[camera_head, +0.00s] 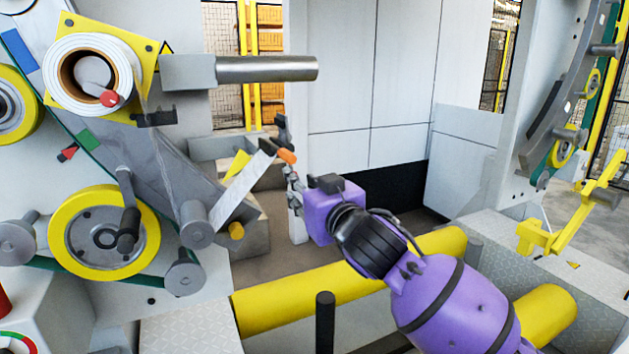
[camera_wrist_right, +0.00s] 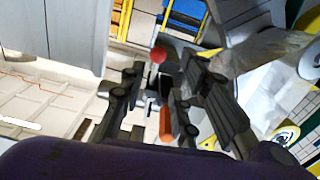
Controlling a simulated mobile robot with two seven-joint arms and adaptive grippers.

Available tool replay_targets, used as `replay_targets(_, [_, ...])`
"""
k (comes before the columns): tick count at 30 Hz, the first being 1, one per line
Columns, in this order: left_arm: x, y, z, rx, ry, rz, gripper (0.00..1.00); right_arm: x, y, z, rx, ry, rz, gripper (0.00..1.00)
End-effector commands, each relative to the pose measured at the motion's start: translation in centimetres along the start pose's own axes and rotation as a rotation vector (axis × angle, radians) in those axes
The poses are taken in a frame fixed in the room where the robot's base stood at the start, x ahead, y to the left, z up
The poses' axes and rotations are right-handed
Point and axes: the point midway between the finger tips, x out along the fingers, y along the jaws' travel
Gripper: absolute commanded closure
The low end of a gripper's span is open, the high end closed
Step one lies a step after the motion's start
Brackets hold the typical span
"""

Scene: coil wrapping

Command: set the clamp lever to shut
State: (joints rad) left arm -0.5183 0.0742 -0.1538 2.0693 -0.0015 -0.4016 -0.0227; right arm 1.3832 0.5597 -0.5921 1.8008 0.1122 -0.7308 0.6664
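In the right wrist view the orange handle (camera_wrist_right: 166,123) lies between the fingers of my right gripper (camera_wrist_right: 163,105). The fingers stand apart, with gaps visible beside the handle. I cannot tell whether either finger touches it. The lever's pivot is not clear. My left gripper is in neither view.
A grey roller (camera_head: 195,224) stands at the bar's lower end. A metal shaft (camera_head: 267,68) sticks out above the lever. Thick yellow rollers (camera_head: 330,290) lie below my right arm. A red knob (camera_wrist_right: 158,55) shows beyond the fingers in the wrist view.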

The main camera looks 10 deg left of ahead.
Motion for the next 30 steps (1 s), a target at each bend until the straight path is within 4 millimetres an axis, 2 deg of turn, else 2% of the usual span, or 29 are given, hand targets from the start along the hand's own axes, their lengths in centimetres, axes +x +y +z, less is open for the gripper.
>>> replay_targets(5, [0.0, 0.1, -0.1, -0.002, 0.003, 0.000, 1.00, 1.3, 0.0, -0.8, -0.005, 0.008, 0.000, 0.71])
replay_targets(12, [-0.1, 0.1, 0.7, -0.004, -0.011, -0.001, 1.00, 5.1, -0.1, -0.8, -0.006, 0.008, 0.000, 0.71])
replay_targets(18, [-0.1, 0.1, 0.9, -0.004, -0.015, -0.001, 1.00, 7.3, 0.0, -0.8, -0.005, 0.007, 0.001, 0.71])
replay_targets(29, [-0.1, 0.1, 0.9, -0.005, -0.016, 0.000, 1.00, 7.9, 0.0, -0.7, -0.005, 0.008, 0.000, 0.71])
replay_targets(30, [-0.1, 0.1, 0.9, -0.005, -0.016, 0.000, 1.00, 7.9, 0.0, -0.7, -0.005, 0.008, 0.000, 0.73])
